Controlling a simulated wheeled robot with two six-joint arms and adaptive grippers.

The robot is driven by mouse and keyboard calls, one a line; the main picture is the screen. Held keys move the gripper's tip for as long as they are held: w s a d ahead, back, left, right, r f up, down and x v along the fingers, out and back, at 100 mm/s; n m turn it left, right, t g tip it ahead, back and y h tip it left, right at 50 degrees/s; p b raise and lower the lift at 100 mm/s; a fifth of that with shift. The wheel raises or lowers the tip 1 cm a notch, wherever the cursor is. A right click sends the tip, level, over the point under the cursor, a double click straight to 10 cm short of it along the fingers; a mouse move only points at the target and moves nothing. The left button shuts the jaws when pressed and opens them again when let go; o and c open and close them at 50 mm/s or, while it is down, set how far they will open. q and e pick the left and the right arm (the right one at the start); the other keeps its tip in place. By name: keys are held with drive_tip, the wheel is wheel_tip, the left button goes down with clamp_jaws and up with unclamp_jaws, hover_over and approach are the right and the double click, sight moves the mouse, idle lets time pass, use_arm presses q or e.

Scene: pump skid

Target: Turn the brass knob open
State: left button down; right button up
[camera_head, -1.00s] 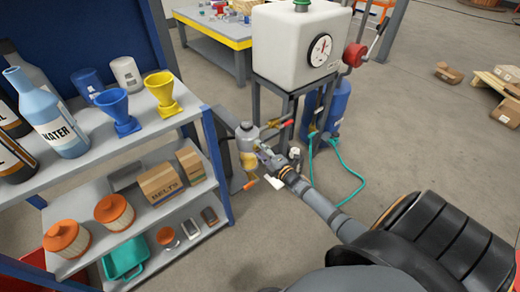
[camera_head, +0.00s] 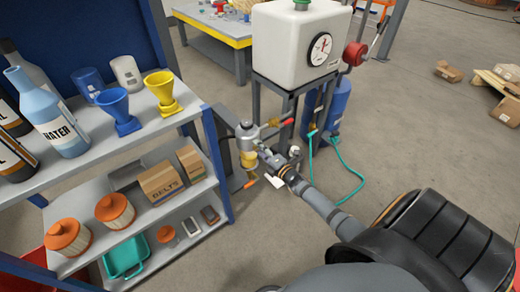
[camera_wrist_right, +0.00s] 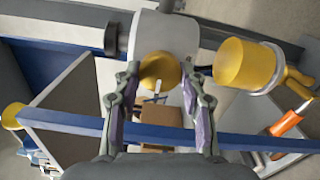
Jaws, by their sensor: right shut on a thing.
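The brass knob (camera_wrist_right: 160,72) shows in the right wrist view as a round gold-coloured knob on the front of a pale grey cylindrical housing (camera_wrist_right: 168,30). My right gripper (camera_wrist_right: 160,82) has its two fingers on either side of the knob and is shut on it. My left gripper is not in view.
A larger yellow cylinder (camera_wrist_right: 240,63) and an orange-handled lever (camera_wrist_right: 292,118) are close to the right finger's side. A white tank (camera_head: 298,45) with a gauge stands behind. A shelf (camera_head: 200,110) with bottles and funnels is at left. Open floor (camera_head: 420,140) lies to the right.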

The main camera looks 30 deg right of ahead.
drive_tip(key=o, duration=1.2)
drive_tip(key=shift+c, duration=0.2)
drive_tip(key=s, duration=1.2)
drive_tip(key=shift+d, duration=0.45)
